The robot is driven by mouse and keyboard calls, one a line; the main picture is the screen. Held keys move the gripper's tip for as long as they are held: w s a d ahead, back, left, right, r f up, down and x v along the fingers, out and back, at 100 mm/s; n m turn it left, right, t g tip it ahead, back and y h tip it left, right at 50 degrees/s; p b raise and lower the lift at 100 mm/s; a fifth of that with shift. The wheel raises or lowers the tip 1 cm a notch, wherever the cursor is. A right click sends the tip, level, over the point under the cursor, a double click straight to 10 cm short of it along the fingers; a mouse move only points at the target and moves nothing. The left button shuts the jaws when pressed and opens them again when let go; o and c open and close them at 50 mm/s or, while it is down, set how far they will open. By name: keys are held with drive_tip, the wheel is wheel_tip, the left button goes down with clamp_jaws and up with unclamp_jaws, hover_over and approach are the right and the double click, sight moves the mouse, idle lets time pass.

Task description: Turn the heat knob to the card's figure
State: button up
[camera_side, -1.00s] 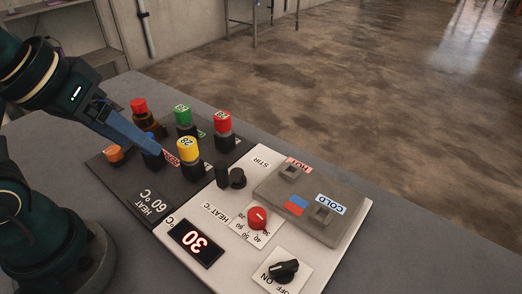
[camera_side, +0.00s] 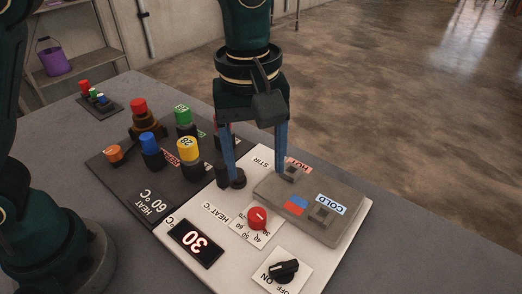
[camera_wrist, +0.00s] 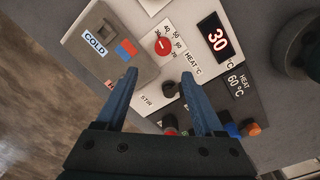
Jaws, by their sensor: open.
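The red heat knob (camera_side: 257,218) sits on a white scale plate on the pale panel, and shows in the wrist view (camera_wrist: 164,44). The display (camera_side: 196,242) reads 30, also in the wrist view (camera_wrist: 216,39). The card (camera_side: 150,206) on the dark board reads HEAT 60 °C and shows in the wrist view (camera_wrist: 237,82). My gripper (camera_side: 258,178) is open and empty, fingers pointing down over the far part of the panel near the black STIR knob (camera_side: 237,178). In the wrist view the heat knob lies beyond the fingertips (camera_wrist: 159,78), clear of them.
A grey block (camera_side: 335,222) with HOT and COLD labels stands right of the heat knob. A black ON/OFF switch (camera_side: 284,271) is at the near end. Several coloured capped pieces, including a yellow one (camera_side: 188,148), stand on the dark board.

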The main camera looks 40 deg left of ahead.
sight(257, 214)
drive_tip(key=shift+s+d+f, duration=0.2)
drive_tip(key=shift+f, duration=0.2)
drive_tip(key=shift+s+d+f, duration=0.15)
drive_tip(key=shift+d+f, duration=0.05)
drive_tip(key=shift+f, duration=5.05)
clamp_jaws()
drive_tip(key=shift+m, duration=0.3)
